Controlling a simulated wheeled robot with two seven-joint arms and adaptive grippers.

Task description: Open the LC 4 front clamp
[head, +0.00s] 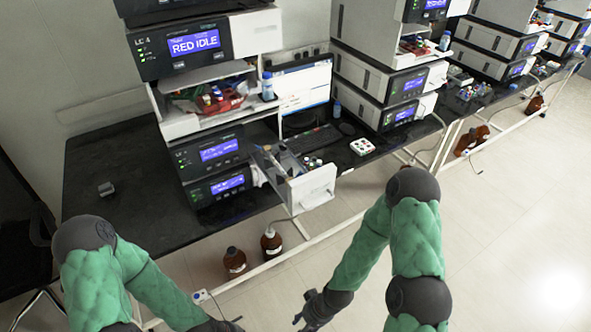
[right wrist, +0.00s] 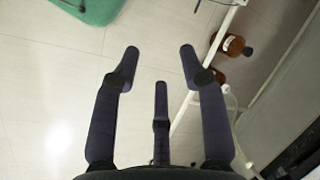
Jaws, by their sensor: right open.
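The LC 4 stack stands on the black bench at the left in the head view. Its top module (head: 190,43) carries the LC 4 label and a screen reading RED IDLE. An open drawer (head: 309,188) with a white front juts out at the stack's lower right, with small parts inside. I cannot make out the front clamp. My right gripper (head: 312,308) is low in front of the bench, well away from the stack; in the right wrist view its fingers (right wrist: 160,55) are spread and empty. My left gripper (head: 222,325) is partly cut off at the bottom edge.
Brown bottles (head: 235,262) stand on the floor under the bench. A keyboard (head: 312,139) and monitor (head: 303,85) are right of the stack. A white block (head: 362,147) lies on the bench. The bench (head: 110,160) is mostly clear at left; the floor at right is open.

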